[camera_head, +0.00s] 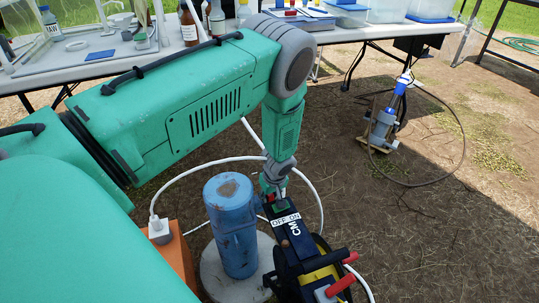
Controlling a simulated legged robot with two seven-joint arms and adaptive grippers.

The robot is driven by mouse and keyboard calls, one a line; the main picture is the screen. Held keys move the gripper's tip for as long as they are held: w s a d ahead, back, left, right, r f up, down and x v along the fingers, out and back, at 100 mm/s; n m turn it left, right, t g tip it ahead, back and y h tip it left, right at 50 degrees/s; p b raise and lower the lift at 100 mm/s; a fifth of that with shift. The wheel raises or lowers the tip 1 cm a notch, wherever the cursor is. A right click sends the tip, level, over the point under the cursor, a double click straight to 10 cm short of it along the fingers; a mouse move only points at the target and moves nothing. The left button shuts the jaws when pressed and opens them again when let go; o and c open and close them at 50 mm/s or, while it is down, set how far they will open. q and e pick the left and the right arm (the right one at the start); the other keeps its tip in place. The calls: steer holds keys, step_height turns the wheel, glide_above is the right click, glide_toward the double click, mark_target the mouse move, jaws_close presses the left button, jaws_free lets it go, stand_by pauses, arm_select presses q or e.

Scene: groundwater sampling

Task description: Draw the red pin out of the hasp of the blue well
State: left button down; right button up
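The blue well (232,240) is an upright, scuffed blue pipe with a worn cap, standing on a round concrete pad (222,284). My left arm comes in from the left and bends down, so that my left gripper (276,192) is just right of the well's upper part. A small red bit shows by the fingers; I cannot tell whether it is the red pin. The hasp is not clearly visible. The fingers are small and partly hidden, so I cannot tell whether they are open or shut. My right gripper is not in view.
A dark device (292,238) marked "OFF ON", with a yellow and black reel (325,279) and red handle, crowds the well's right side. An orange box (176,252) stands left. White hose loops around. A table (340,34) spans the back; open ground lies right.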

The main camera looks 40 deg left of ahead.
arm_select(q)
steer(key=shift+d, duration=0.15)
steer(key=shift+r+p, duration=0.45)
steer(key=shift+p, duration=0.05)
steer(key=shift+r+p, duration=0.65)
steer(key=shift+r, duration=0.25)
steer(key=shift+r+p, duration=2)
steer(key=shift+r, duration=0.6)
